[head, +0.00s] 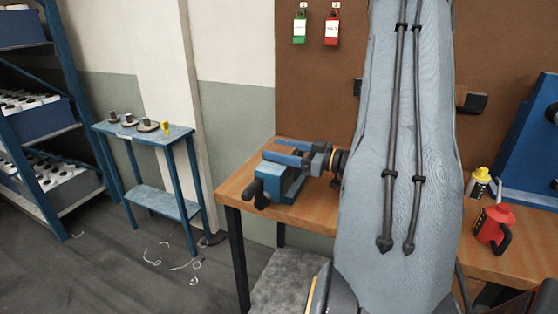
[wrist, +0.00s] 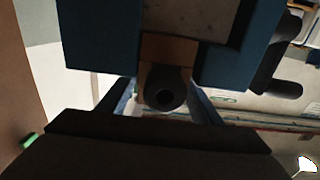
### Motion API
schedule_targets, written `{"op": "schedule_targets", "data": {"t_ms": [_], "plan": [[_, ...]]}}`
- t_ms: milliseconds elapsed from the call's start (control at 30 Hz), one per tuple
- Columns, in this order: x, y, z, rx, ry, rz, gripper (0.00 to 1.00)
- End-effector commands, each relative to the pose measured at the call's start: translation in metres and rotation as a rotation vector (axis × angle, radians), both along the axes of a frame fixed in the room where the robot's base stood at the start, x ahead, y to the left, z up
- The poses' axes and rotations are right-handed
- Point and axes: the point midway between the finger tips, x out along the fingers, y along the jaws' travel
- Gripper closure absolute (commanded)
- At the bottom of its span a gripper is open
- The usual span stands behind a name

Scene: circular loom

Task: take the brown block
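A brown block (wrist: 168,49) shows in the wrist view between the blue sides of the vise (wrist: 238,48). A dark round end with a hole (wrist: 165,92) covers its lower part; I cannot tell whether the two are joined. My gripper (wrist: 163,104) has its two fingers apart, one on each side of this round end, with no visible contact. In the head view my gripper (head: 318,158) is at the right side of the blue vise (head: 280,185) on the bench. I cannot clearly pick out the block there.
The wooden bench (head: 235,188) carries the vise, a red can (head: 491,226) and a yellow bottle (head: 478,183). A small blue table (head: 178,134) with several small parts stands left. A blue rack (head: 45,122) is at far left. Floor between table and bench is mostly clear, with white shavings.

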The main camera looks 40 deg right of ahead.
Motion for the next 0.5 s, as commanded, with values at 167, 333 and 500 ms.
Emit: {"op": "schedule_targets", "data": {"t_ms": [167, 333, 500], "plan": [[-0.0002, -0.0001, -0.0001, 0.0, 0.0, 0.0, 0.73], [-0.0002, -0.0001, -0.0002, 0.0, 0.0, 0.0, 1.0], [-0.0001, -0.0002, 0.0007, 0.0, -0.001, 0.0, 1.0]]}}
